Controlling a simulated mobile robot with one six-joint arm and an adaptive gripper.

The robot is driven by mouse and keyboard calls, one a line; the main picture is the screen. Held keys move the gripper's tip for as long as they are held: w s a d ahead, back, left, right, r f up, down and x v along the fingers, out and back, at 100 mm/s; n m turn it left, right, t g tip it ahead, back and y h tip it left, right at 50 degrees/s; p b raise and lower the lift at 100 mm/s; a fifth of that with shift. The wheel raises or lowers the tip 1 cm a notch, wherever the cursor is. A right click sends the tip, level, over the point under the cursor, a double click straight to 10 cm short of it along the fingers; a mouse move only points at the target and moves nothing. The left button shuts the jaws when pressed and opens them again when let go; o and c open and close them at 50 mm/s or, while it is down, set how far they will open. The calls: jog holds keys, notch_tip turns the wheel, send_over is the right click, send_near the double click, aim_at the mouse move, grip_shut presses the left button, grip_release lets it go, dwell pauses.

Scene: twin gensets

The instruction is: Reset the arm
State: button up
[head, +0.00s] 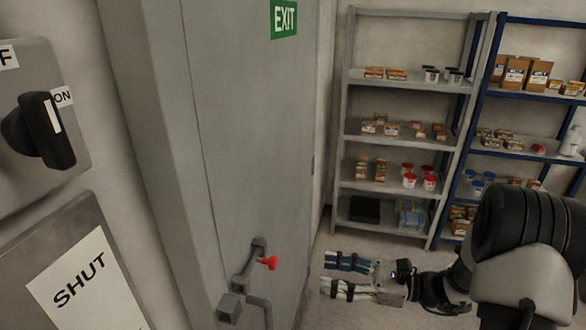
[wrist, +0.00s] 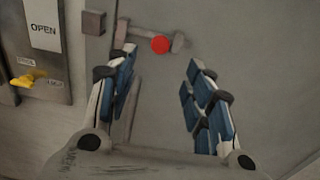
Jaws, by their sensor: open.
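My gripper (head: 328,275) is at the lower middle of the head view, reaching leftward toward the grey door. Its two blue-padded fingers are apart, with nothing between them. In the wrist view the open fingers (wrist: 162,62) point up the picture, and the door handle with its red knob (wrist: 160,45) shows beyond and between their tips. In the head view the same red knob (head: 268,263) is left of the fingertips, with a visible gap. My arm comes in from the right edge, its forearm low in the picture.
The grey door (head: 225,130) bears an EXIT sign (head: 284,18). At left are a black rotary switch (head: 40,130) and a SHUT label (head: 85,285). A grey shelf (head: 408,82) and a blue shelf (head: 530,97) hold goods. The wrist view shows a yellow lever (wrist: 27,78) under an OPEN label (wrist: 43,30).

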jog(key=s+a+n+g+h+b, duration=0.2)
jog(key=s+a+n+g+h, duration=0.2)
jog(key=s+n, duration=0.3)
jog(key=s+a+n+g+h+b, duration=0.2)
jog(key=s+a+n+g+h, duration=0.15)
jog(key=s, duration=0.45)
jog(key=s+d+n+t+h+b, duration=0.5)
jog(key=s+d+n+h, duration=0.3)
jog(key=n, duration=0.3)
jog(key=shift+s+t+h, duration=0.25)
jog(key=shift+t+h, duration=0.4)
jog(key=shift+t, duration=0.1)
jog(key=shift+f, duration=0.1)
jog(key=shift+c, duration=0.3)
